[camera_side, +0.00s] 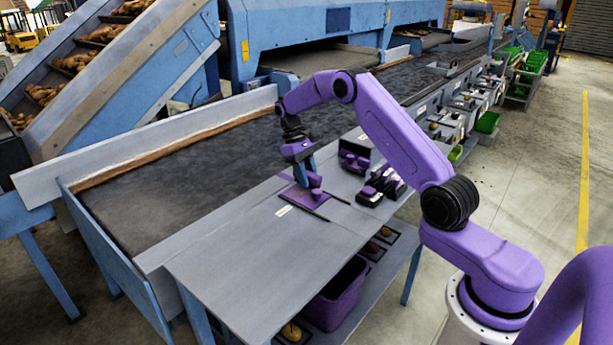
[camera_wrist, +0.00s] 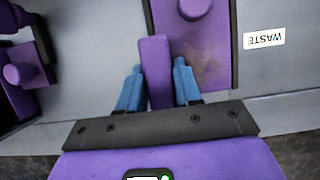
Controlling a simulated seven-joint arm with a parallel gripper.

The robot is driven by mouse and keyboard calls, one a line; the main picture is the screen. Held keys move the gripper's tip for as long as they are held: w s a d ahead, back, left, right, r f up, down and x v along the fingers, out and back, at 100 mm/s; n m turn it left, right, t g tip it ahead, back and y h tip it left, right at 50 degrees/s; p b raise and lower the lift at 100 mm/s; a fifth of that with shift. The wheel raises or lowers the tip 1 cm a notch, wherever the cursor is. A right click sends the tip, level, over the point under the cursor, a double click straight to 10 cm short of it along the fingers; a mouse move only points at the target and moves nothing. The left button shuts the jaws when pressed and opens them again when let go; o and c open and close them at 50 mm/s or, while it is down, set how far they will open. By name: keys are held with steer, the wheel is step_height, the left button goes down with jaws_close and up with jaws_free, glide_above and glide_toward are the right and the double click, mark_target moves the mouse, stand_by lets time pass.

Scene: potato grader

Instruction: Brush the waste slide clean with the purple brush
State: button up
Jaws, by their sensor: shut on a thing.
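My gripper (camera_side: 304,165) points down over the waste slide, its two blue fingers shut on the purple brush. In the wrist view, the brush (camera_wrist: 155,70) shows as a plain purple block between the fingertips (camera_wrist: 157,88); its bristles are hidden. The waste slide (camera_wrist: 207,60) is a flat purple plate with dark side edges and a brownish smudge on its surface. In the side view, the slide (camera_side: 301,197) lies on the grey table under my gripper. Whether the brush touches the slide, I cannot tell.
A white WASTE label (camera_wrist: 264,38) sits beside the slide. Dark and purple fixtures (camera_side: 381,185) stand right of it on the table (camera_side: 235,260). A dark conveyor belt (camera_side: 190,175) runs behind. A purple bin (camera_side: 338,295) is below. The table's front left is clear.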

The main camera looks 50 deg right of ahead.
mark_target(290, 201)
steer(key=shift+s+d+f, duration=0.15)
steer(key=shift+d, duration=0.05)
steer(key=shift+a, duration=4.75)
steer(key=shift+d+r, duration=0.2)
steer(key=shift+r, duration=3.45)
